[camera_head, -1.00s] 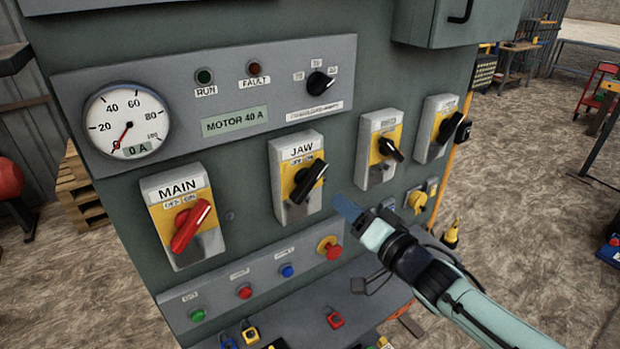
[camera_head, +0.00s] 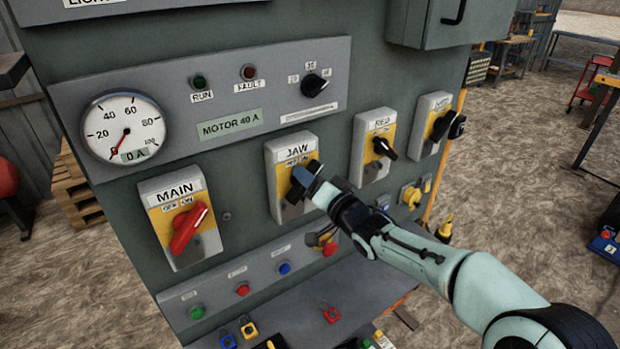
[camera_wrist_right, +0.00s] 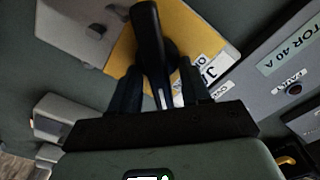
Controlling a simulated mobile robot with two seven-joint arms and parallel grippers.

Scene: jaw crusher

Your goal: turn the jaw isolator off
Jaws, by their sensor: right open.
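The jaw isolator (camera_head: 283,152) is a grey box with a yellow plate, labelled JAW, in the middle of the panel. Its black rotary handle (camera_head: 296,190) is partly hidden behind my right gripper (camera_head: 303,178) in the head view. In the right wrist view the black handle (camera_wrist_right: 148,38) reaches down between the two fingers of my right gripper (camera_wrist_right: 155,85). The fingers are open, one on each side of the handle. I cannot tell whether either finger touches it. My left gripper is not in view.
The MAIN isolator (camera_head: 180,222) with a red handle is to the left. Two more isolators, one of them (camera_head: 373,150) nearer, are to the right. A strip of push buttons (camera_head: 240,280) is below, with a shelf holding padlocks (camera_head: 330,313) under it.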

